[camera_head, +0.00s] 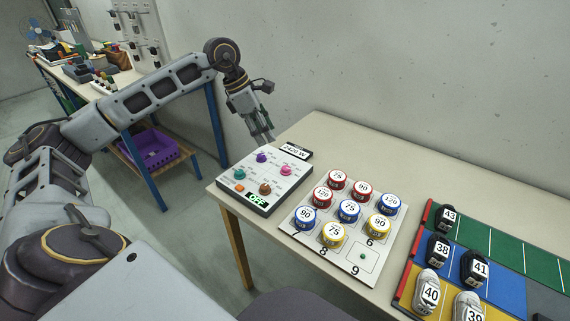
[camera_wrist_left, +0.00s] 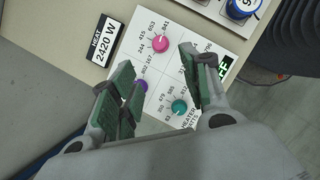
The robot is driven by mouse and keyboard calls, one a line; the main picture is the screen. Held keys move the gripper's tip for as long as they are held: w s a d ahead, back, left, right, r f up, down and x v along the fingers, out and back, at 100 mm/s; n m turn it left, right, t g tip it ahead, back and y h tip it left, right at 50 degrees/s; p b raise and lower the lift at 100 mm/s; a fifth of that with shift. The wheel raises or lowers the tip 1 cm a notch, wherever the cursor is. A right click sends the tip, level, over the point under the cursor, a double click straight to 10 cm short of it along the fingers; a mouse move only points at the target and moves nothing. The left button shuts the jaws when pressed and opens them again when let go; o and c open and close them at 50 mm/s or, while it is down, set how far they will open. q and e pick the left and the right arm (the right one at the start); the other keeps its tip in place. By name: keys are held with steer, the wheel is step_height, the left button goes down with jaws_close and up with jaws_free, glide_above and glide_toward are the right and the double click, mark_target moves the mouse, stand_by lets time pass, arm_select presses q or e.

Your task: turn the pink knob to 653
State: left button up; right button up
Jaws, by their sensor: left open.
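The pink knob (camera_head: 286,170) sits at the back right of a white control panel (camera_head: 247,196) on the table. In the left wrist view the pink knob (camera_wrist_left: 160,44) has printed numbers around it, among them 244, 415, 653 and 841. Which number it points at is too small to tell. My left gripper (camera_head: 266,140) is open and empty, above and behind the panel's back edge, apart from the knob. In the left wrist view the knob appears between and slightly beyond the open fingertips (camera_wrist_left: 155,62). My right gripper is not in view.
Close to the pink knob are a purple knob (camera_head: 261,157), a teal knob (camera_head: 239,174) and a brown knob (camera_head: 265,189). A 2420 W sign (camera_head: 296,151) stands behind the panel. A board of numbered tins (camera_head: 349,211) and a shoe rack (camera_head: 520,254) lie to the right.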

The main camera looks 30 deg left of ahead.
mark_target(285, 167)
arm_select(q)
steer(key=shift+w+f, duration=0.1)
steer(key=b+x, duration=0.1)
steer(key=x, duration=1.2)
steer(key=shift+d+f, duration=0.1)
steer(key=shift+d, duration=0.05)
steer(key=shift+f, duration=0.15)
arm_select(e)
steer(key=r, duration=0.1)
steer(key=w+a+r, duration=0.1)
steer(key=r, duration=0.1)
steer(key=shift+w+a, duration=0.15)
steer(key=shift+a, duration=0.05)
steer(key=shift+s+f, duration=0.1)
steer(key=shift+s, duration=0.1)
arm_select(q)
steer(key=shift+c, duration=0.4)
